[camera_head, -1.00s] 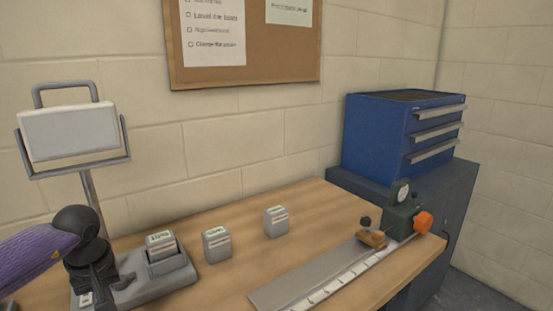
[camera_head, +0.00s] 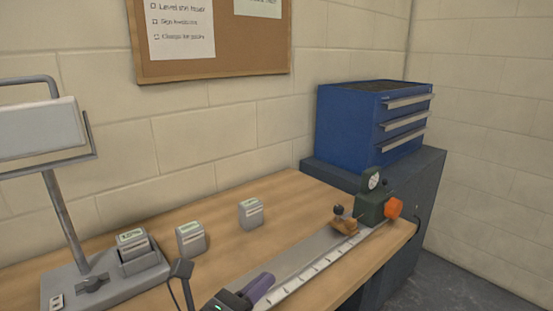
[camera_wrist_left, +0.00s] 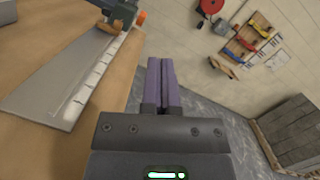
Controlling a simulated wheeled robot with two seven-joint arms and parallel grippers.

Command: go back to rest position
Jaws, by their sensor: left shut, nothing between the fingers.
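My left gripper (camera_head: 268,279) shows at the bottom of the head view, its purple fingers over the near edge of the metal rail. In the left wrist view the fingers (camera_wrist_left: 163,62) are pressed together with nothing between them. They point past the table edge, over the grey floor. My right gripper is not in view.
Three grey tubs with labels stand at the left: one (camera_head: 134,252) in a grey stand on the wooden table (camera_head: 290,196), one (camera_head: 190,240) beside it, one (camera_head: 250,214) farther right. A metal rail (camera_head: 300,262) carries a dial gauge. A blue drawer cabinet (camera_head: 350,130) stands behind.

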